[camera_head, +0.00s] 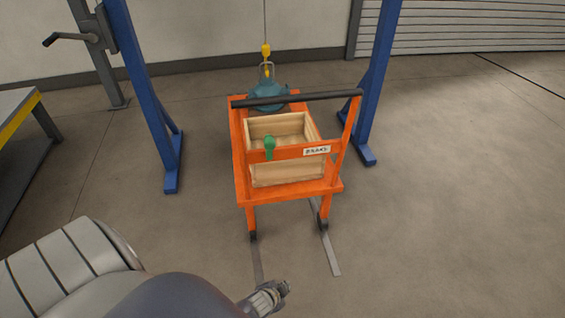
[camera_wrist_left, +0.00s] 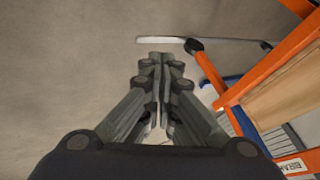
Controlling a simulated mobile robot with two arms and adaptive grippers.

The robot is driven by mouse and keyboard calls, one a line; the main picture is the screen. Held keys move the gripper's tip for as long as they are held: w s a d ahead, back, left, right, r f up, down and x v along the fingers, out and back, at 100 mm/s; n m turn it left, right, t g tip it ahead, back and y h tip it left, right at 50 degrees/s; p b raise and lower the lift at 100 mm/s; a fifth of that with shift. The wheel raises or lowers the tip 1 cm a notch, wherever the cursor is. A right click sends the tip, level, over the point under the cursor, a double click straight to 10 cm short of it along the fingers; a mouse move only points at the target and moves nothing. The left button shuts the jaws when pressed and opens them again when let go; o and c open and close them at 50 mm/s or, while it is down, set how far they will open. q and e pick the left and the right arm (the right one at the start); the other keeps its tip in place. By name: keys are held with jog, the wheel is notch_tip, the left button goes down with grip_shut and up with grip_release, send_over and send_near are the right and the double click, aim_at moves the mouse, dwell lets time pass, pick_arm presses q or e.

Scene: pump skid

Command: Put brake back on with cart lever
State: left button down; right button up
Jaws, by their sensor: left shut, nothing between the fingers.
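The orange cart (camera_head: 290,197) stands in the middle of the head view, with a black push bar (camera_head: 297,98) across its near end. A green lever (camera_head: 270,146) sits on the crossbar below the push bar, left of a white label (camera_head: 317,150). My left gripper (camera_head: 283,288) is low in front of the cart, apart from it and from the lever. In the left wrist view my left gripper (camera_wrist_left: 162,60) is shut and empty, pointing at the floor, with the cart frame (camera_wrist_left: 275,65) to its right. The lever is not seen in that view. My right gripper is not in view.
A wooden crate (camera_head: 288,176) rides on the cart, with a teal pump (camera_head: 268,97) behind it under a yellow hook (camera_head: 266,57). Blue gantry legs (camera_head: 150,100) stand either side. Grey floor strips (camera_head: 330,253) run from the cart. Floor at right is clear.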

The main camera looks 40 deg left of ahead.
pick_arm(q)
jog(key=w+a+r+m+t+y+b, duration=0.1)
jog(key=w+a+r+t+b, duration=0.2)
jog(key=w, duration=0.4)
jog(key=w+a+r+m+t+y+b, duration=0.1)
jog(key=w+r+b, duration=0.1)
jog(key=w+r, duration=0.35)
jog(key=w+a+r+m+t+y+b, duration=0.1)
jog(key=w+a+r+b, duration=0.3)
jog(key=r, duration=0.8)
jog(key=w+a+r+m+t+y+b, duration=0.1)
jog(key=w+a+r+t+y+b, duration=0.3)
jog(key=r, duration=0.7)
jog(key=shift+w+a+r+t+b, duration=0.35)
jog(key=shift+w+a+b, duration=0.3)
jog(key=shift+a, duration=0.3)
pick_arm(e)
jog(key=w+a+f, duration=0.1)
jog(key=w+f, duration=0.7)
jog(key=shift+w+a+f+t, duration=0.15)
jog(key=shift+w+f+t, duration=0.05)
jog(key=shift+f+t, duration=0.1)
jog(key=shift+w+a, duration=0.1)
